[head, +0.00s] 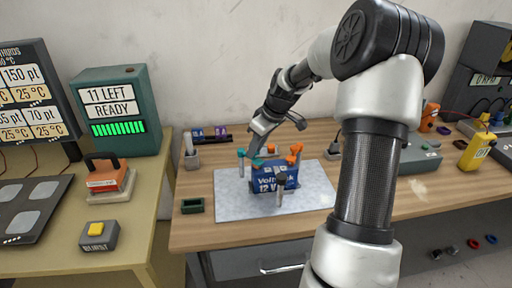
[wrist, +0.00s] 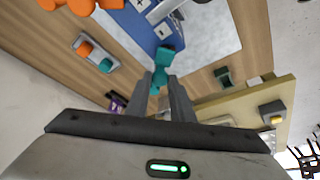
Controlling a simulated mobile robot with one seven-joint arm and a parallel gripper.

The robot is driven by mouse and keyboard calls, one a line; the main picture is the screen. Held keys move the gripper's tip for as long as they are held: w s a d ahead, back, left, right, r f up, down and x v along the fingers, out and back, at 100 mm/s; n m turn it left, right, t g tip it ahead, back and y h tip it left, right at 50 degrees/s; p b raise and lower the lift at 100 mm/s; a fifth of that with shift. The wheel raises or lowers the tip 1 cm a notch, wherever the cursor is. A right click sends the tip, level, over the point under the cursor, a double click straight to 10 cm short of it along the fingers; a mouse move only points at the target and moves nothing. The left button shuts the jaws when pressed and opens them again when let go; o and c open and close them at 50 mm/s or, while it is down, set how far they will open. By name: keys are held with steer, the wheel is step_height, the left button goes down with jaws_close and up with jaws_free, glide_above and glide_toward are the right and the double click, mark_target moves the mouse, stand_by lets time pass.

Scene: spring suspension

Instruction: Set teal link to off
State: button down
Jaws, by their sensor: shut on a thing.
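The teal link (wrist: 162,62) shows at my fingertips in the wrist view, beside the blue battery (wrist: 138,32). My gripper (wrist: 162,88) is shut on its near end. In the head view my gripper (head: 254,151) reaches down to the left end of the battery (head: 268,184), which is marked 12 V and stands on a pale mat (head: 232,206). Teal shows there on the link (head: 257,162), partly hidden by my fingers. The link's exact position on the battery is hard to tell.
A green tray (head: 192,205) sits left of the mat. The mat's front left is clear.

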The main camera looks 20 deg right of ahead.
steer(key=shift+a, duration=0.1)
steer(key=shift+s+a+m+t+h+b, duration=0.15)
steer(key=shift+a+m+h+b, duration=0.1)
steer(key=shift+a+m+b, duration=0.25)
steer(key=shift+s+a+m+t+h+b, duration=0.15)
steer(key=shift+a+m+h+b, duration=0.15)
steer(key=shift+m, duration=0.4)
steer(key=w+a+m+g+h+b, duration=0.1)
steer(key=w+a+m+h+b, duration=0.2)
steer(key=m, duration=0.9)
steer(key=shift+a+m+h, duration=0.3)
steer(key=shift+a+h, duration=0.35)
steer(key=shift+a, duration=1.15)
steer(key=c, duration=1.5)
jaws_free()
steer(key=shift+c, duration=0.2)
